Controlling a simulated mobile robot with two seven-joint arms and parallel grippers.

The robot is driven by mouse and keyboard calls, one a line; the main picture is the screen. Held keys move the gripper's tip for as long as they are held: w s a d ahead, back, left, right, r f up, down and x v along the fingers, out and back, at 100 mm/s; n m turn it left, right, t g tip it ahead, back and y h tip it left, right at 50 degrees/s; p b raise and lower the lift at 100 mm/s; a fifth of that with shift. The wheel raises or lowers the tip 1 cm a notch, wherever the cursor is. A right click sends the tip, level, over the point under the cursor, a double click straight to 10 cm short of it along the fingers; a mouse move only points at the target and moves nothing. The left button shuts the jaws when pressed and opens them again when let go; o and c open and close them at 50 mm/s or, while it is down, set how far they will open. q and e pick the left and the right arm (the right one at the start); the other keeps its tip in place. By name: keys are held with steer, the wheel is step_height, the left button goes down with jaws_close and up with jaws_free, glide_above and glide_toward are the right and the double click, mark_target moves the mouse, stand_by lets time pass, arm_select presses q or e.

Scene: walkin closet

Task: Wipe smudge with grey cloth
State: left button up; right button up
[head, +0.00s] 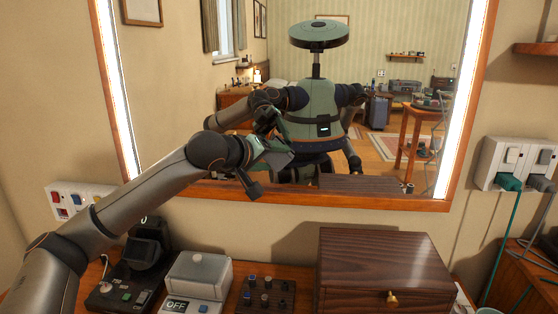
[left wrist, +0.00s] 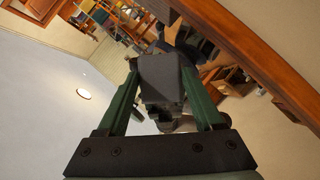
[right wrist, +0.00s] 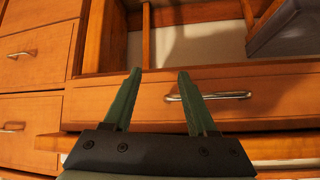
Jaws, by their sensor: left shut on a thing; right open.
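The mirror (head: 390,170) has a wooden frame and bright light strips on both sides, and it reflects my body and the room. My left gripper (head: 266,150) is raised in front of its lower middle. It is shut on the grey cloth (head: 281,158), which also shows as a bunched dark grey piece between the green fingers in the left wrist view (left wrist: 160,82). I cannot tell if the cloth touches the glass. I cannot make out a smudge; the arm and reflections may cover it. My right gripper (right wrist: 159,74) is open and empty, facing wooden drawers.
Below the mirror stand a dark wooden box (head: 385,265), a switch panel (head: 266,290), a grey device marked OFF (head: 195,275) and a black device (head: 145,250). Wall sockets (head: 515,160) with hanging cables are at the right. A drawer handle (right wrist: 208,96) lies ahead of my right gripper.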

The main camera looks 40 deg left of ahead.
arm_select(q)
steer(key=shift+s+a+b, duration=0.25)
steer(key=shift+s+a, duration=0.15)
steer(key=shift+a, duration=0.2)
steer(key=shift+s+a+b, duration=0.2)
steer(key=shift+s+a, duration=0.15)
steer(key=shift+a, duration=0.2)
steer(key=a, duration=0.1)
steer(key=a+b, duration=0.1)
steer(key=s+a, duration=0.1)
steer(key=shift+s+a+f+b, duration=0.1)
steer(key=shift+a+f+b, duration=0.05)
steer(key=shift+f+b, duration=0.15)
steer(key=shift+w+a+f, duration=0.1)
steer(key=shift+w+a, duration=0.1)
steer(key=shift+a, duration=0.05)
steer(key=shift+c, duration=0.5)
steer(key=shift+s+r, duration=0.15)
steer(key=shift+r, duration=0.05)
arm_select(e)
steer(key=shift+x, duration=1.2)
steer(key=shift+s+d+f, duration=0.1)
steer(key=shift+f, duration=0.05)
